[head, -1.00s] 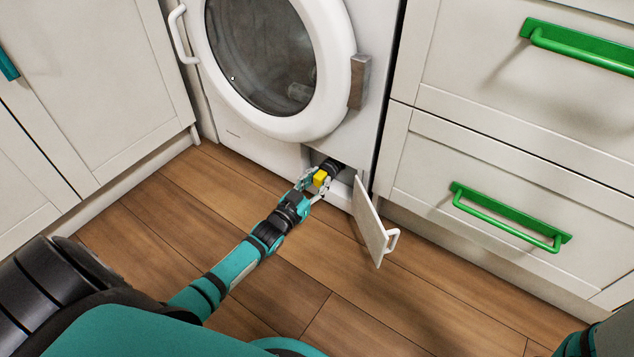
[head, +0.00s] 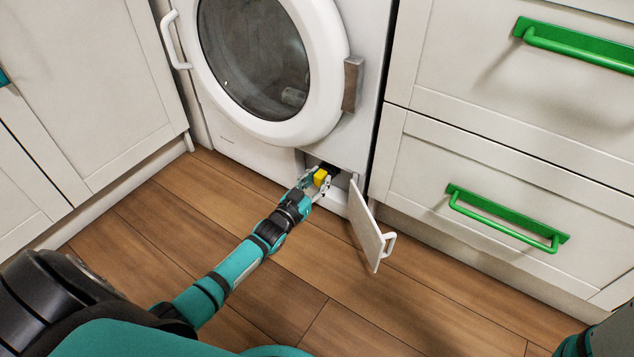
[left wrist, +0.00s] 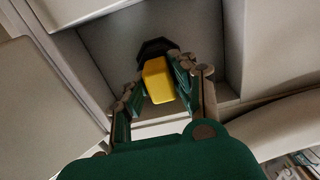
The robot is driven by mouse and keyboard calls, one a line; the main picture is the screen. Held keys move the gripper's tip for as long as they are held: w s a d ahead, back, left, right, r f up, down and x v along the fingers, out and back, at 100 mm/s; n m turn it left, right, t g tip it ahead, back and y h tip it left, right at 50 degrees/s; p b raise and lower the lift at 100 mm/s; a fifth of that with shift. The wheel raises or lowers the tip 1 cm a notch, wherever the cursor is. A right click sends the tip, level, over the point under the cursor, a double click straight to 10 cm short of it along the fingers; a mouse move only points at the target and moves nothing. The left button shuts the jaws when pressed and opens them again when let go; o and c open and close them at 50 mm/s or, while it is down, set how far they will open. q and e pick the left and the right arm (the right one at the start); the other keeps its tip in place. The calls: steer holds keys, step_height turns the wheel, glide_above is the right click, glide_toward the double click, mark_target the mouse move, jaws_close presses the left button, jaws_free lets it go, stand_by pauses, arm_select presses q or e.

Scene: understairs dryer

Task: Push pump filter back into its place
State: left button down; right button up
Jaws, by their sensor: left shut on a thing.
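The pump filter has a yellow grip (head: 321,177) and a dark round body. My left gripper (head: 318,184) is shut on the yellow grip at the open hatch recess low on the white machine. In the left wrist view the yellow grip (left wrist: 158,80) is between the two fingers (left wrist: 158,90), with the dark body (left wrist: 157,48) in front of it inside the recess (left wrist: 110,42). How deep the body sits in its hole is hidden. My right gripper is not in view.
The hatch door (head: 367,225) with its white handle hangs open right of the recess. The round dryer door (head: 327,105) above is closed. Drawers with green handles (head: 505,217) stand at right. The wooden floor (head: 300,290) is clear.

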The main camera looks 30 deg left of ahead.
mark_target(326, 172)
arm_select(q)
steer(key=shift+w+d+b, duration=0.2)
steer(key=shift+w+b, duration=0.75)
steer(key=shift+w, duration=0.95)
steer(key=c, duration=1)
jaws_free()
steer(key=shift+s, duration=0.1)
steer(key=shift+s+a+p, duration=0.1)
steer(key=shift+s+p, duration=1)
steer(key=shift+s, duration=0.05)
steer(key=shift+s+a+p, duration=0.15)
steer(key=shift+s+p, duration=1.35)
steer(key=shift+s, duration=0.7)
steer(key=s, duration=1.2)
steer(key=shift+a, duration=0.45)
